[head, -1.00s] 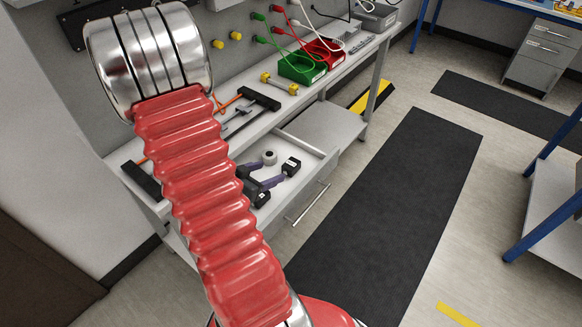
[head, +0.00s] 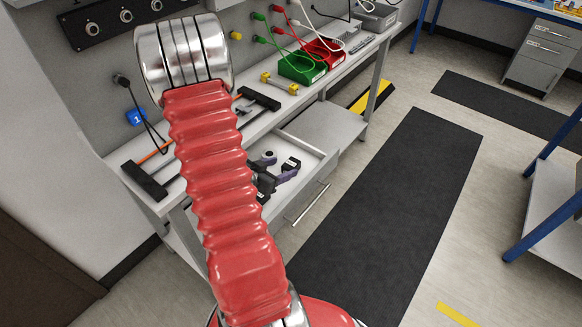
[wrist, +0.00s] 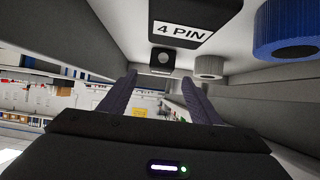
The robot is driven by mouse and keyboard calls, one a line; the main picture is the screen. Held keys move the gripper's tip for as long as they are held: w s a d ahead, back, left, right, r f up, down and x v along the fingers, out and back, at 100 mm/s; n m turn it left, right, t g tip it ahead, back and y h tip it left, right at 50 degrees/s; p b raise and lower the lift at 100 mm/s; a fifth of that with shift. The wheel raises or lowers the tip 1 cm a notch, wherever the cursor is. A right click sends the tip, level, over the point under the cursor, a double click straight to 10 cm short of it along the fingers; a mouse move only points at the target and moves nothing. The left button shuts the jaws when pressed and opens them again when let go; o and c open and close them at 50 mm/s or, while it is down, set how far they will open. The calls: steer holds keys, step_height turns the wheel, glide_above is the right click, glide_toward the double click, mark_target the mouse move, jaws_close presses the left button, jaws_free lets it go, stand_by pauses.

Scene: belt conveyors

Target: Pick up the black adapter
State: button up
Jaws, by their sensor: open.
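A black block with a white "4 PIN" label (wrist: 190,22) is at the top of the wrist view; I take it to be the black adapter. A black piece with a white label, probably the same adapter (head: 292,163), shows in the drawer in the head view. My gripper (wrist: 160,78) is open, with its two purple fingers spread and nothing between them. A small dark block (wrist: 164,62) lies beyond the fingertips, with a grey cylinder (wrist: 208,67) beside it. In the head view my gripper (head: 277,169) is at the drawer, partly hidden by my red arm.
The drawer (head: 312,160) is open under the workbench. Its walls stand close around my gripper. A blue ring-shaped part (wrist: 287,30) is at the right of the wrist view. Green (head: 302,68) and red (head: 325,50) bins stand on the bench. Open floor lies to the right.

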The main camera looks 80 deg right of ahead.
mark_target(289, 165)
steer(key=shift+x, duration=2.55)
steer(key=shift+w+f, duration=0.1)
steer(key=shift+w, duration=0.05)
steer(key=shift+c, duration=0.3)
steer(key=c, duration=1.1)
steer(key=shift+r, duration=5.05)
